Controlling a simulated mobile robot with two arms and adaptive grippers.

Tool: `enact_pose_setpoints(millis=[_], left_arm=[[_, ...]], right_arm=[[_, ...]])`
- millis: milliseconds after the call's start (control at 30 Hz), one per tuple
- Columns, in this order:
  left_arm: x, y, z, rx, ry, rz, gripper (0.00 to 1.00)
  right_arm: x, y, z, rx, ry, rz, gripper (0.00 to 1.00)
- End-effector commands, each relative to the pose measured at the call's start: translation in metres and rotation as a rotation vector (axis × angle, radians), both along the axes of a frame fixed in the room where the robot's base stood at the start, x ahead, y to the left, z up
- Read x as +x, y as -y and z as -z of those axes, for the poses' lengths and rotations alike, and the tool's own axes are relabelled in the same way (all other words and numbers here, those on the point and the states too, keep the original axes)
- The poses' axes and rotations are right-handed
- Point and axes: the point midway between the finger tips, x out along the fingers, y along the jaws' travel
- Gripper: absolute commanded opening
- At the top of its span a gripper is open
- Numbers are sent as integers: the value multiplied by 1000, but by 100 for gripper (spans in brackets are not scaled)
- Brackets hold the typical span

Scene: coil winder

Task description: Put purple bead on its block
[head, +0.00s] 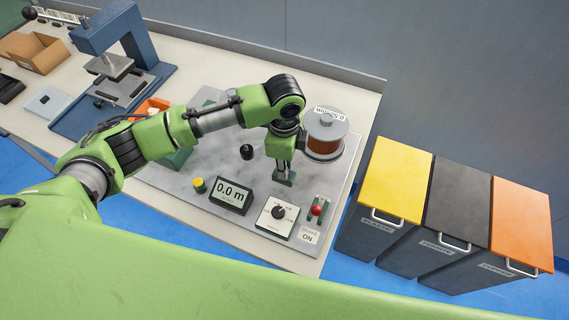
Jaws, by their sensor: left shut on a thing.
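I see no purple bead and no block for it in the head view. My left gripper (284,179) points down over the grey panel of the coil winder (175,177), left of and below the copper-coloured spool (324,146). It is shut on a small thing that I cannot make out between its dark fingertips. Whether that thing touches the panel is not clear. My right gripper is not in view.
The panel carries a yellow button (199,185), a 0.0 m display (231,195), a dial (278,212) and a red-knobbed switch (317,210). A blue press (122,50) stands at upper left. Yellow (396,178), black (458,205) and orange (521,222) lidded bins stand right.

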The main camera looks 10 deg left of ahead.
Motion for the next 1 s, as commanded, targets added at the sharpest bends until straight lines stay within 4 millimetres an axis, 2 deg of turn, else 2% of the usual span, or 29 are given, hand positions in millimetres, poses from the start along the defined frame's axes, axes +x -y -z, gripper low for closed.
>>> enact_pose_setpoints(millis=[100, 133, 200, 567, 767, 1000], left_arm=[[0, 0, 4, 0, -1, 1, 10], [0, 0, 3, 0, 0, 1, 24], [0, 0, 3, 0, 0, 1, 36], [0, 0, 0, -1, 1, 1, 36], [1, 1, -27, -2, 4, 2, 36], [0, 1, -79, -1, 4, 2, 36]], right_arm=[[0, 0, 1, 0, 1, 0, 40], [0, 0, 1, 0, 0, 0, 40], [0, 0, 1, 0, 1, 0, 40], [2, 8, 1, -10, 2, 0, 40], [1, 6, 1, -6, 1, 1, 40], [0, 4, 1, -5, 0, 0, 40]])
